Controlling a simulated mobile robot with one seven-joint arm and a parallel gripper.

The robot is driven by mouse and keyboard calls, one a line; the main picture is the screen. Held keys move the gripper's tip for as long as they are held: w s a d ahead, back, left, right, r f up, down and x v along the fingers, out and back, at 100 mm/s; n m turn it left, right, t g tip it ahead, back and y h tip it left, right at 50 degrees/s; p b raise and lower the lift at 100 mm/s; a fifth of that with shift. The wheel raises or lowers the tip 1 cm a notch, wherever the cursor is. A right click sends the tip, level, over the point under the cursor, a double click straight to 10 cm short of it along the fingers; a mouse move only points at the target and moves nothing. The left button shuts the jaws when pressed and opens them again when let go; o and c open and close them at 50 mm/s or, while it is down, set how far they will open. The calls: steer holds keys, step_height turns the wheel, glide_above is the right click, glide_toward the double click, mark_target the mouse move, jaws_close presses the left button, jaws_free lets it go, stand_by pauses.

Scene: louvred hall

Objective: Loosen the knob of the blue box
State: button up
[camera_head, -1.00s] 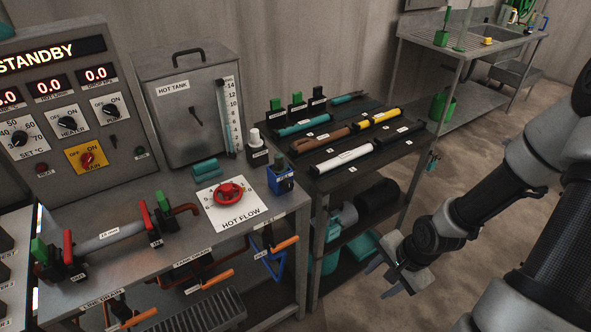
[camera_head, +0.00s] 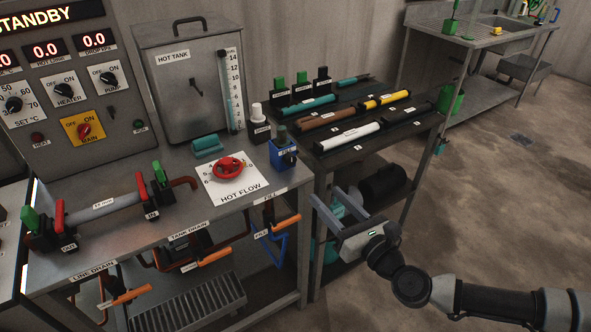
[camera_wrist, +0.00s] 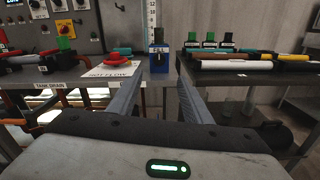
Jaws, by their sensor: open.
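The blue box (camera_head: 284,157) stands at the right front corner of the metal bench, beside the HOT FLOW plate.
A red HOT FLOW handwheel (camera_head: 228,168) lies just left of the box. A black-and-white bottle-shaped piece (camera_head: 258,124) stands behind it. A dark rack table (camera_head: 350,160) with coloured tubes adjoins on the right. Orange-handled valves (camera_head: 285,222) hang below the bench edge. The floor on the right is clear.

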mark_target(292, 162)
steer(key=b+x, duration=0.6)
steer(key=x, duration=0.9)
steer(key=shift+w+a+f, duration=0.1)
steer(key=shift+w+a, duration=0.05)
steer(key=shift+a, duration=0.1)
steer(key=c, duration=1.1)
